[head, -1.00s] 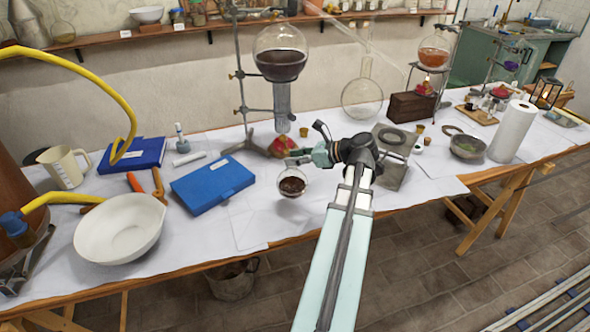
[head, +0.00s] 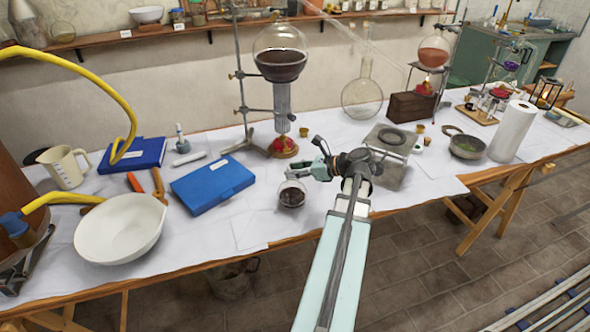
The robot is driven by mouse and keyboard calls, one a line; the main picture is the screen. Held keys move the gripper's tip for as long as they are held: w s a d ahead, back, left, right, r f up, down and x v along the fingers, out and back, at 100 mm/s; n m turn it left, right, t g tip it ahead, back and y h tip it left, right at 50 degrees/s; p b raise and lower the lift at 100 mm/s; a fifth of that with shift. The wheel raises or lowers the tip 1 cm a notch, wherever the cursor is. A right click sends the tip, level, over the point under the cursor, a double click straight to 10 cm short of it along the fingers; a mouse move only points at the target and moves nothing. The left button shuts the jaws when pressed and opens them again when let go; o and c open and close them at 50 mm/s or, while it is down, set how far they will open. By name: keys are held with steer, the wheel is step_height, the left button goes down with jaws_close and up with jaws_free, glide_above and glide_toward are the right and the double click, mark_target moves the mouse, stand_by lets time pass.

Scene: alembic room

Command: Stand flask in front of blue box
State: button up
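The flask (head: 291,195) is a small round glass one with dark contents, upright at the table's front, right of the blue box. My gripper (head: 295,174) reaches in from the right at its neck and appears shut on it. The fingertips are small and partly hide the neck. I cannot tell whether the flask's base touches the table or hangs just above it. The blue box (head: 204,190) lies flat with a white label on its lid, left of the flask, with a gap between them.
A white bowl (head: 121,228) stands left of the blue box, and a blue book (head: 136,153) lies behind. A red-topped burner (head: 284,146) and stand are behind my gripper. A metal plate stand (head: 390,140) is to the right. White paper (head: 232,228) before the box is clear.

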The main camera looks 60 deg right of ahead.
steer(key=o, duration=0.4)
steer(key=shift+c, duration=0.2)
steer(key=shift+s+r, duration=0.15)
steer(key=shift+r, duration=0.05)
steer(key=v, duration=1.1)
steer(key=shift+s+r+b, duration=0.2)
steer(key=shift+s+b, duration=0.1)
steer(key=shift+b, duration=0.1)
steer(key=shift+d, duration=0.1)
